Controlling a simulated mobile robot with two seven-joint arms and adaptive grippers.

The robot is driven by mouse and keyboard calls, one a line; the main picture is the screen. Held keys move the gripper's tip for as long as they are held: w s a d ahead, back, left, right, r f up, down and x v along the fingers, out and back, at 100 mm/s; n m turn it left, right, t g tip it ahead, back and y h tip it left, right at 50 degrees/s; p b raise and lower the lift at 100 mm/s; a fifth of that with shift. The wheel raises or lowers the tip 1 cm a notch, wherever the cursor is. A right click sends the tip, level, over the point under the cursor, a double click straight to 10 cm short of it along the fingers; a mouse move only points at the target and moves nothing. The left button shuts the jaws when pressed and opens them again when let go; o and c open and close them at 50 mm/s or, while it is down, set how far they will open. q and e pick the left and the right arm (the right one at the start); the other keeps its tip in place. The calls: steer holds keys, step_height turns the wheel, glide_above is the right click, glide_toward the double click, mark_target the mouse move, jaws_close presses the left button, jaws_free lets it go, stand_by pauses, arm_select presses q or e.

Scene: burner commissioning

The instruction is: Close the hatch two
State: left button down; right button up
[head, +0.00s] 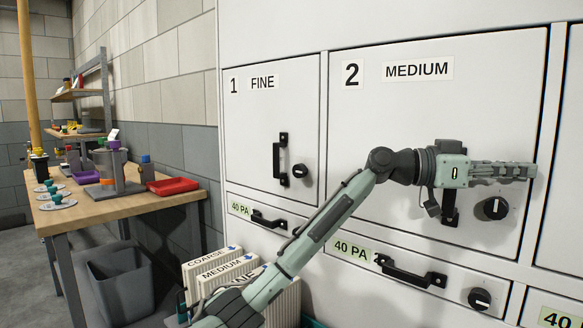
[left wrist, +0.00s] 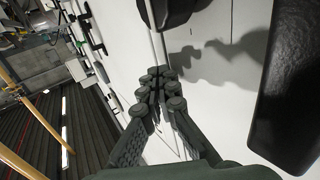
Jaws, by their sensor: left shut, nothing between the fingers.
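Hatch two (head: 400,120) is a white panel marked "2" and "MEDIUM" in the head view. It looks about flush with the cabinet front; I cannot tell whether it is fully shut. Its black handle (head: 450,211) is mostly hidden behind my left gripper. Its black round knob (head: 491,208) shows below the fingers. My left gripper (head: 532,171) is shut and empty, its fingers pointing right across the panel near its right edge. Contact with the panel cannot be told. In the left wrist view the closed fingertips (left wrist: 155,78) show against white panel, with dark parts close by.
Hatch one (head: 265,125), marked "FINE", is left of hatch two. Drawers marked "40 PA" with black handles (head: 412,273) run below. Boxed filters (head: 225,270) stand at lower left. A wooden workbench (head: 120,195) with a red tray (head: 173,186) and a grey bin (head: 118,280) are farther left.

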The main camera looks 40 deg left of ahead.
arm_select(q)
steer(key=shift+w, duration=0.35)
steer(key=shift+r, duration=0.1)
steer(key=shift+w+r, duration=0.1)
stand_by(0.5)
